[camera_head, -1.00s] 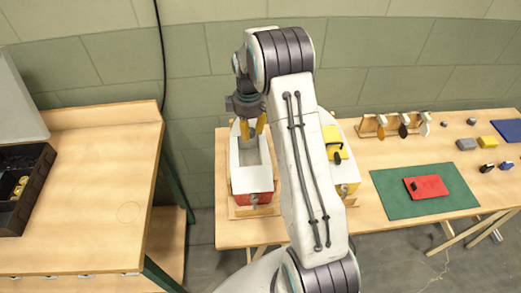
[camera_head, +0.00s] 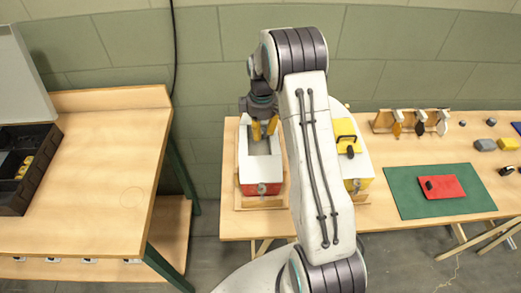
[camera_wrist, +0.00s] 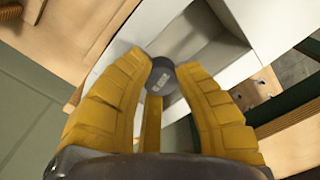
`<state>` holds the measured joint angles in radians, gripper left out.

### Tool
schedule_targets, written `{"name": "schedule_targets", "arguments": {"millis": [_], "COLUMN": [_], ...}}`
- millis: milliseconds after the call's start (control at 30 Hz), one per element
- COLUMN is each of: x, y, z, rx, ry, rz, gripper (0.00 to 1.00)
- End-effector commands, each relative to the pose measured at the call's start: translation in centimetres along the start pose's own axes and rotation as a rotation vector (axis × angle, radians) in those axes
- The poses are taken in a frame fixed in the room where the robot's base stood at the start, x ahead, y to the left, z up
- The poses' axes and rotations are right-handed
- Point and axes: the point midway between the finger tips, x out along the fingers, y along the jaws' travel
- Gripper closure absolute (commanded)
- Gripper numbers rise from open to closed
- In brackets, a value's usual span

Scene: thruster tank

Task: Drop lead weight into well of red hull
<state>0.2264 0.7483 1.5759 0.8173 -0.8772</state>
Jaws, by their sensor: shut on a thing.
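The red hull (camera_head: 245,186) sits on a wooden stand on the right-hand table. It has white upper sides, a red lower band and an open grey well in its top. My gripper (camera_head: 264,130) is over the far part of the well, pointing down. In the wrist view, the lead weight (camera_wrist: 162,80), a dark grey round piece with a pale mark, is between the two yellow fingertips, and my gripper (camera_wrist: 165,68) is shut on it. The well (camera_wrist: 205,50) shows behind it. How high the weight is relative to the rim I cannot tell.
Further right are a green mat (camera_head: 405,203) with a red plate (camera_head: 441,187) and a rack of propellers (camera_head: 420,122). A wooden bench (camera_head: 90,200) with a dark box (camera_head: 40,165) stands left.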

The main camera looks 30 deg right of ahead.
Motion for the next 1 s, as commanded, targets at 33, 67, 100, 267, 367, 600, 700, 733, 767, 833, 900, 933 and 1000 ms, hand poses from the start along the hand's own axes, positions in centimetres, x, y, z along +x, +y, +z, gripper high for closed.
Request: {"name": "schedule_targets", "arguments": {"millis": [33,67,100,267,367,600,700,733,767,833,900,933,1000], "x": [0.1,0.0,0.0,0.0,0.0,0.0,0.1,0.0,0.0,-0.3,-0.9,-1.2,-2.1], "y": [0.0,0.0,0.0,0.0,0.0,0.0,0.0,0.0,0.0,0.0,0.0,0.1,0.0], "z": [0.0,0.0,0.0,0.0,0.0,0.0,0.0,0.0,0.0,0.0,0.0,-0.1,0.0], "rx": [0.000,0.000,0.000,0.000,0.000,0.000,0.000,0.000,0.000,0.000,0.000,0.000,0.000], "ry": [0.001,0.001,0.001,0.000,0.000,0.000,-0.001,0.000,0.000,0.000,0.001,0.002,0.002], "rz": [0.001,0.001,0.001,0.001,0.001,0.000,-0.001,-0.001,0.000,0.000,0.002,0.002,0.002], "gripper": [1.00,1.00,1.00,0.70,0.61,0.48,0.48,0.48,0.48,0.48,0.48,0.48,0.48]}}
